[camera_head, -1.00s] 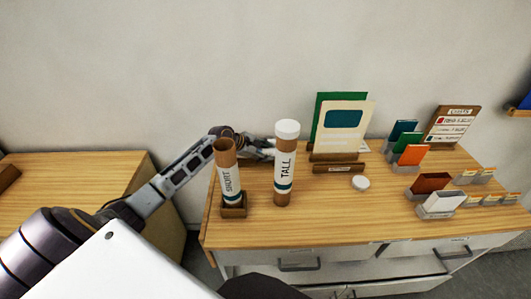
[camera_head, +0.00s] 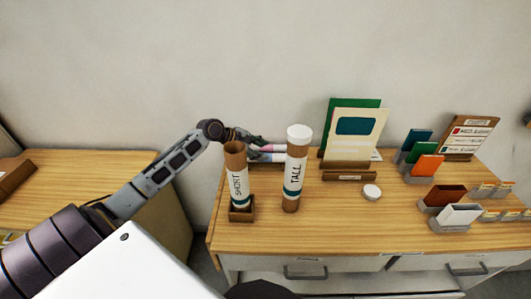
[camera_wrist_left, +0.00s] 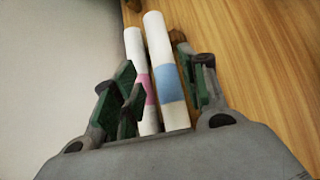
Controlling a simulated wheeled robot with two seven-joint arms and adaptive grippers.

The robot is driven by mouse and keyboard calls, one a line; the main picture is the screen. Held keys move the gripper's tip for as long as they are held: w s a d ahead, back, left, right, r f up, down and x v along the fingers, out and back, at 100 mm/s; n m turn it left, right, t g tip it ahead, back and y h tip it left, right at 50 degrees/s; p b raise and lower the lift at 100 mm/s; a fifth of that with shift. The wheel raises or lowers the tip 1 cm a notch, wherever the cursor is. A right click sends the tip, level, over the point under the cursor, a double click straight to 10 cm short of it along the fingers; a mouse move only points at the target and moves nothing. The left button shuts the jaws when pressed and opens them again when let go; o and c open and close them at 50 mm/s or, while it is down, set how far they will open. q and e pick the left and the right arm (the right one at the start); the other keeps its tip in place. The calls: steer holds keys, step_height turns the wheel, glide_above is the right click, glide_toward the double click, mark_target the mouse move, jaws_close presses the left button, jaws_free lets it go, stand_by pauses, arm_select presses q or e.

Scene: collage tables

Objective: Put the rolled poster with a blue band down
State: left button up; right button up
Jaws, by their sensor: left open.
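The rolled poster with a blue band (camera_wrist_left: 165,45) is white and lies between the spread fingers of my left gripper (camera_wrist_left: 160,92), nearer the right finger in the wrist view. A second white roll with a pink band (camera_wrist_left: 134,46) lies beside it, partly hidden by the left finger. In the head view, my left gripper (camera_head: 262,146) is at the back left of the wooden table (camera_head: 330,222), behind the two tubes, with the rolls partly visible there. My left gripper is open. Whether the blue-banded roll touches a finger is unclear. My right gripper is out of view.
The SHORT tube (camera_head: 237,180) stands in a wooden holder, and the TALL tube (camera_head: 296,165) with a white cap stands right of it. A white round lid (camera_head: 371,192), a poster stand (camera_head: 348,165) and card holders (camera_head: 448,195) are further right. The front middle is clear.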

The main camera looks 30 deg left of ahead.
arm_select(q)
steer(key=shift+v, duration=1.65)
steer(key=shift+d, duration=0.1)
